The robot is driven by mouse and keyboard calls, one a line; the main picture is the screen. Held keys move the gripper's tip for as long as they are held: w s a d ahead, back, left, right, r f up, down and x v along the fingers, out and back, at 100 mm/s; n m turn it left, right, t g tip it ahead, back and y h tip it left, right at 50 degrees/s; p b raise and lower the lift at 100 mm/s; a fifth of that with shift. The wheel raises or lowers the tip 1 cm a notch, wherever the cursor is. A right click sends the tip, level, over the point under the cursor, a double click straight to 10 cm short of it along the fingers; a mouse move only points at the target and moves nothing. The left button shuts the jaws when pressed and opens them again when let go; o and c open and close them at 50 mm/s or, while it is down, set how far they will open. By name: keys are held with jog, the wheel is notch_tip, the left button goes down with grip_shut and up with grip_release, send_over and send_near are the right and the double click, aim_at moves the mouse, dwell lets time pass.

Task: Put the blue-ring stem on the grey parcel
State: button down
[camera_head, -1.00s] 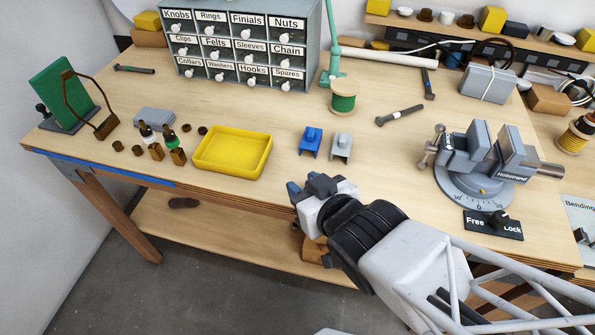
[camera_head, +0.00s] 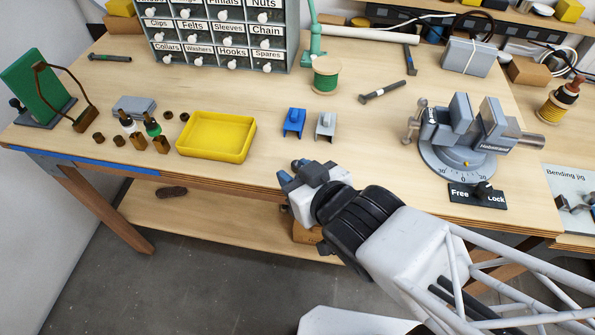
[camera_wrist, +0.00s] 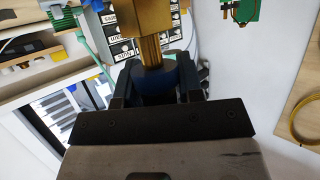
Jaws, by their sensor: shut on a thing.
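My gripper (camera_head: 290,172) is in front of the bench's front edge in the head view, its dark blue fingers toward the bench. In the wrist view it is shut on the blue-ring stem (camera_wrist: 150,50), a brass piece with a dark blue ring (camera_wrist: 153,76) between the fingers. The stem cannot be made out in the head view. The grey parcel (camera_head: 467,57), a grey box tied with pale string, lies at the back right of the bench, well away from my gripper.
The vise (camera_head: 462,140) stands at the right, between my arm and the parcel.

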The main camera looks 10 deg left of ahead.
jog(key=shift+w+r, duration=0.1)
jog(key=shift+w, duration=0.05)
jog(key=w+d+r+m+t+h, duration=0.1)
jog(key=w+d+r+m+h, duration=0.2)
jog(key=w, duration=0.6)
jog(key=w+d+r+t, duration=0.15)
jog(key=w+d, duration=0.25)
jog(key=w, duration=0.6)
jog(key=w+d+r+m+t+h, duration=0.15)
jog(key=w+d+r, duration=0.25)
jog(key=w, duration=0.5)
jog(key=w+d+m+h, duration=0.2)
jog(key=w+d, duration=0.8)
jog(key=d, duration=0.5)
jog(key=w+d+m+h, duration=0.2)
jog(key=w+d, duration=0.8)
jog(key=d, duration=0.5)
jog(key=shift+r+h, duration=0.35)
jog(key=shift+h, duration=0.2)
jog(key=shift+w+d+m, duration=0.1)
jog(key=shift+w+m, duration=0.1)
jog(key=shift+m, duration=0.05)
jog(key=w+d+f, duration=0.1)
jog(key=w+d, duration=0.2)
jog(key=w, duration=1.1)
jog(key=shift+w+f, duration=0.2)
jog(key=shift+w, duration=0.1)
